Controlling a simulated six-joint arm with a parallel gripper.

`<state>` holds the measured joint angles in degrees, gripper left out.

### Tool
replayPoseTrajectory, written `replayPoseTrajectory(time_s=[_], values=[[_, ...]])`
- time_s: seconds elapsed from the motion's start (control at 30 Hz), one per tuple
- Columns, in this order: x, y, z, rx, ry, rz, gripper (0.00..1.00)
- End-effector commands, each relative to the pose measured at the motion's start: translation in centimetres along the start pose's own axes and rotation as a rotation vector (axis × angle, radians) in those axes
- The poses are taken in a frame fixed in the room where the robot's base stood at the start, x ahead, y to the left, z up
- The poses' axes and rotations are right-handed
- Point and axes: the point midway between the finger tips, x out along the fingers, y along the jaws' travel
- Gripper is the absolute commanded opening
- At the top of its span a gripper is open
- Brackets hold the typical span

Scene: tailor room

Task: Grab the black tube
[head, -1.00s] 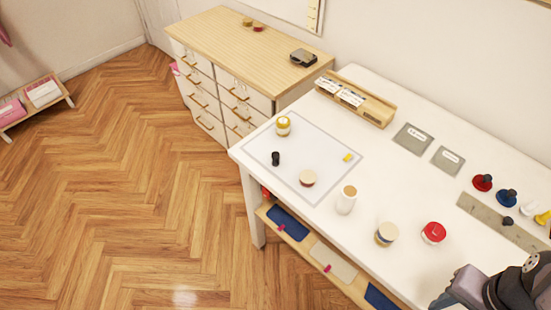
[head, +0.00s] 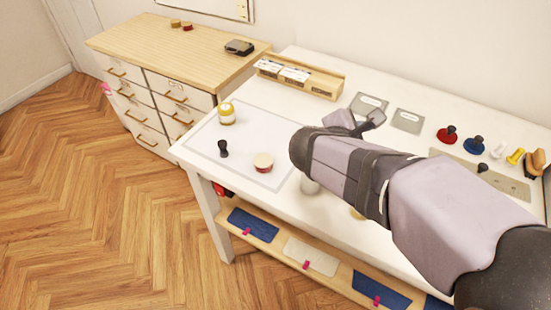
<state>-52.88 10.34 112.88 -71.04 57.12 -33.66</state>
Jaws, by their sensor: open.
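The black tube (head: 223,148) is a small dark piece with a narrower neck. It stands inside the thin grey outline on the left part of the white table (head: 330,68). My gripper (head: 358,120) is over the middle of the table, to the right of the tube and well apart from it. Its fingers are spread and partly hidden behind my arm. I see nothing between them.
A yellow-lidded jar (head: 227,113) stands behind the tube and a red jar with a pale lid (head: 263,162) to its right. A wooden rack (head: 299,78) lies at the back; coloured knobbed pieces (head: 447,135) stand right.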

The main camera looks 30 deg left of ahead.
Motion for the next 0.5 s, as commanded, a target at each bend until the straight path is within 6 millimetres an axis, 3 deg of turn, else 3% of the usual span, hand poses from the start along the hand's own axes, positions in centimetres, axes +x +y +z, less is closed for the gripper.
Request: replayPoseTrajectory(time_s=[0.03,0.1,0.2,0.33,0.5], values=[[-0.8,2.6,-4.1,-0.127,-0.008,0.12,0.43],[-3.3,6.5,-7.8,-0.285,-0.039,0.276,0.43],[-7.5,10.6,-12.6,-0.459,-0.092,0.47,0.43],[-13.0,13.9,-17.8,-0.618,-0.161,0.673,0.43],[-19.8,15.9,-23.4,-0.759,-0.25,0.886,0.43]])
